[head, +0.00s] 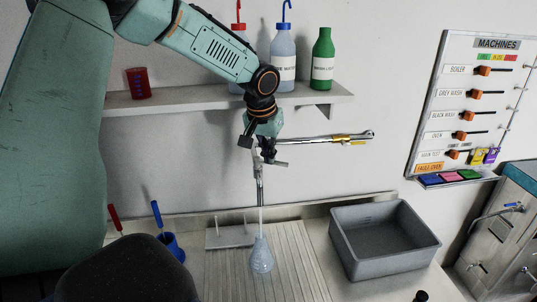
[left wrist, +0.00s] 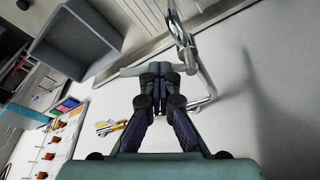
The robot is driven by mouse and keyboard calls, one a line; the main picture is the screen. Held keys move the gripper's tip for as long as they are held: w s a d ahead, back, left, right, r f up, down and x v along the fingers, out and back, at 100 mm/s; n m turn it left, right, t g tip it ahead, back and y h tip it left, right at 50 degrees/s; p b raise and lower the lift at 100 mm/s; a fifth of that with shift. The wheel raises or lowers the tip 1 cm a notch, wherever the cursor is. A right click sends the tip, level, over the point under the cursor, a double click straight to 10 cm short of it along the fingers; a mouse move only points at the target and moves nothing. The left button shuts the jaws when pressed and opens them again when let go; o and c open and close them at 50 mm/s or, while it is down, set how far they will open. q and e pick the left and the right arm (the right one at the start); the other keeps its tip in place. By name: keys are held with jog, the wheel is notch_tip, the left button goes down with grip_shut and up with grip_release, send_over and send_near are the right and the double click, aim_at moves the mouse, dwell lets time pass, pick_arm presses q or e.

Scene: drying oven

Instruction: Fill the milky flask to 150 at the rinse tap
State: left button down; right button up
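The milky flask (head: 262,258), pale bluish and cloudy, stands upright on the ribbed drainboard (head: 297,262) below the rinse tap's spout (head: 259,185). A thin pale line joins spout and flask; I cannot tell whether it is water or the flask's neck. Its fill mark is too small to read. My left gripper (head: 264,153) is at the top of the chrome tap, partly covering it. In the left wrist view my left gripper (left wrist: 159,80) has its fingers drawn together against the tap pipe (left wrist: 204,88), with nothing clear between them. My right gripper is not in view.
A grey basin (head: 385,240) stands right of the drainboard. A blue cup (head: 172,245) stands to its left. The wall shelf (head: 200,103) above holds a red beaker (head: 138,83) and several bottles. A machines board (head: 465,105) hangs at right.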

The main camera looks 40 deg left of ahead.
pick_arm(q)
jog(key=shift+s+d+f, duration=0.1)
jog(key=shift+s+f, duration=0.1)
jog(key=shift+f, duration=0.15)
jog(key=shift+w+n+b, duration=0.3)
jog(key=shift+n+b, duration=0.1)
jog(key=shift+n, duration=0.5)
dwell(2.4)
